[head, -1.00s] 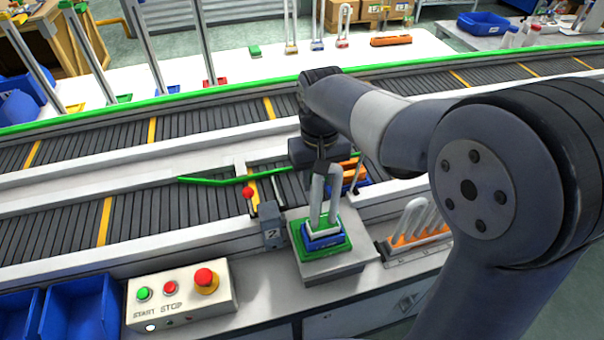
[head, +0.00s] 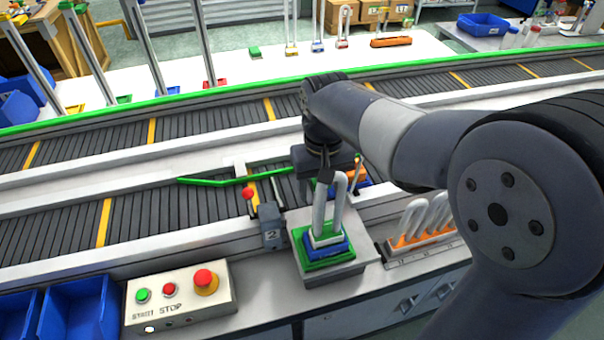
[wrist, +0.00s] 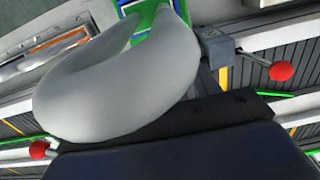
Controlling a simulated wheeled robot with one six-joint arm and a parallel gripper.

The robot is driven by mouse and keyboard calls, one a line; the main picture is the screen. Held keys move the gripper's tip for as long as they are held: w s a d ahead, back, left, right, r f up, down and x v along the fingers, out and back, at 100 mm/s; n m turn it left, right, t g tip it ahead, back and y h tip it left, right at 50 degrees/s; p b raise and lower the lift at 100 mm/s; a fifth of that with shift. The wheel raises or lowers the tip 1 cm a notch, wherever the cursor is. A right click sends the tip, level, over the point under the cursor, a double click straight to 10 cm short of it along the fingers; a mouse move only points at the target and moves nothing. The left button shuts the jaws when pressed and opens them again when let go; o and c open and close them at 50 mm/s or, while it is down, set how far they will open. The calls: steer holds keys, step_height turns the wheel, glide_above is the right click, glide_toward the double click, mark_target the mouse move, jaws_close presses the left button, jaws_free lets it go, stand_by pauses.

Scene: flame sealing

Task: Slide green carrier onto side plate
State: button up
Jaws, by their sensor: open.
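The green carrier (head: 312,262) lies flat on the grey side plate (head: 350,268) beside the near conveyor. A blue and white holder (head: 326,244) sits on it with a tall pale bent tube (head: 322,208) upright. My gripper (head: 326,176) is at the upper part of the tube, on its conveyor side, and is open; its fingers are largely hidden. In the wrist view the pale loop (wrist: 120,85) fills the middle, close in front of my gripper. The green carrier (wrist: 182,22) shows behind it at the top.
A grey block marked 2 (head: 271,226) stands left of the plate, near a red ball (head: 248,194). An orange rack of pale tubes (head: 420,236) is to the right. A button box (head: 180,294) and blue bins (head: 80,308) are at front left. A green guide rail (head: 215,181) crosses the conveyor.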

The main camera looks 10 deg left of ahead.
stand_by(0.3)
step_height(320, 180, up, 12)
steer(key=p, duration=1)
steer(key=shift+p, duration=0.35)
steer(key=shift+f, duration=0.1)
step_height(320, 180, down, 9)
steer(key=b, duration=0.8)
